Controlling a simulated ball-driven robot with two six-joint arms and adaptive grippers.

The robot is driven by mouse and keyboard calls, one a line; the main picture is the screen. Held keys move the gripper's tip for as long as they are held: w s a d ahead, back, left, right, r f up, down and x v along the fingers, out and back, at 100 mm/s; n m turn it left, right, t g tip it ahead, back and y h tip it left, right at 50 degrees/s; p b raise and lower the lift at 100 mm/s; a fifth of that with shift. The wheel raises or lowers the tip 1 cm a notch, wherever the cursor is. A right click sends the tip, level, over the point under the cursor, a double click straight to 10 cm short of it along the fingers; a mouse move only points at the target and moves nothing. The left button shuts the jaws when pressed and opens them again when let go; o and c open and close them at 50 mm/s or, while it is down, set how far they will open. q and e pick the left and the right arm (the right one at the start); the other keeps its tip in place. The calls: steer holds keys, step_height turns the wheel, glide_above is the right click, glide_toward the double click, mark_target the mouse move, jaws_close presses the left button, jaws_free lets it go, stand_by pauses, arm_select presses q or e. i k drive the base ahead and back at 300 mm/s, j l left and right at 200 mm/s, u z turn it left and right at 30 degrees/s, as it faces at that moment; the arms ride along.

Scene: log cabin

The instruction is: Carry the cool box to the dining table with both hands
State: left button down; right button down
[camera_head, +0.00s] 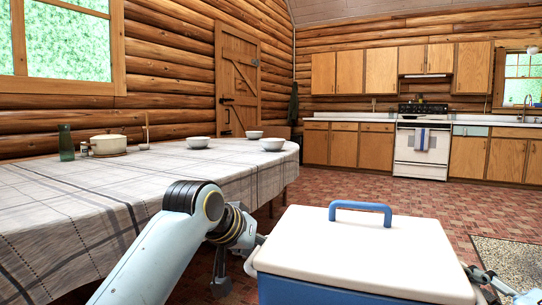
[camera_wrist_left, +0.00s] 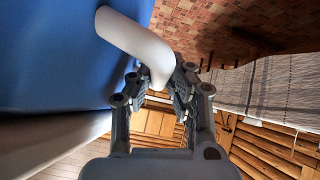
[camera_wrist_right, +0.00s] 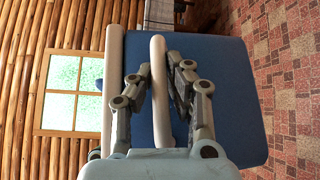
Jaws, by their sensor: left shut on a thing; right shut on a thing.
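The cool box (camera_head: 365,255) is blue with a white lid and a blue top handle. It is held up in front of me, at the bottom right of the head view. My left gripper (camera_wrist_left: 160,88) is shut on the white side handle of the box. My right gripper (camera_wrist_right: 160,85) is shut on the other white side handle, against the blue wall (camera_wrist_right: 205,95). The dining table (camera_head: 130,185) is to the left of the box, covered with a checked white cloth. The underside of the box is hidden in the head view.
On the table are several white bowls (camera_head: 197,142), a pot (camera_head: 108,145) on a board and a green bottle (camera_head: 66,143). The table's near part is bare cloth. Open brick floor (camera_head: 400,195) lies beyond the box, with a rug (camera_head: 510,258) at right and a stove (camera_head: 422,145) at the back.

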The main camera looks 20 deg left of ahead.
mark_target(75, 191)
steer(key=u, duration=1.15)
